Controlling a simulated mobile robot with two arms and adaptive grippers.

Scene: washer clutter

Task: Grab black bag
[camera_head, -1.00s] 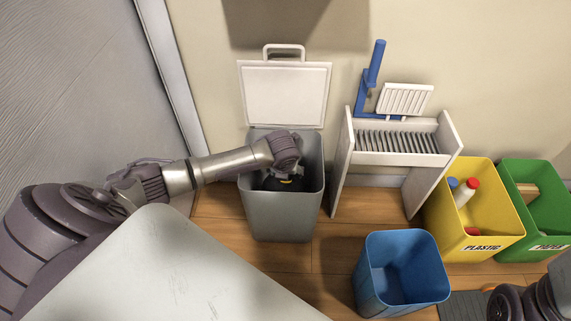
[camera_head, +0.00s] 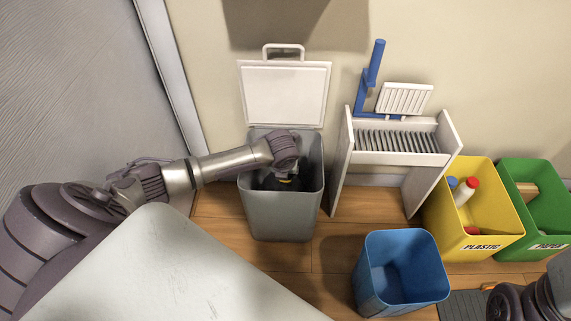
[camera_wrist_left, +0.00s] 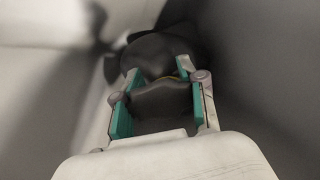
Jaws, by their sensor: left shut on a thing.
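The black bag (camera_wrist_left: 160,55) lies inside the grey bin (camera_head: 282,218), whose white lid (camera_head: 285,95) stands open against the wall. In the head view only a dark patch of the bag with a bit of yellow shows below my wrist. My left gripper (camera_wrist_left: 160,82) reaches down into the bin. In the left wrist view its teal-padded fingers are on either side of a dark fold of the bag and shut on it. The rest of the bag sits beyond the fingertips. My right arm shows at the lower right, its gripper out of view.
A white rack (camera_head: 395,145) stands right of the bin. A blue bin (camera_head: 400,270) is in front of it. A yellow plastic bin (camera_head: 480,222) with bottles and a green paper bin (camera_head: 545,215) stand at the right. A pale surface (camera_head: 180,270) fills the lower left foreground.

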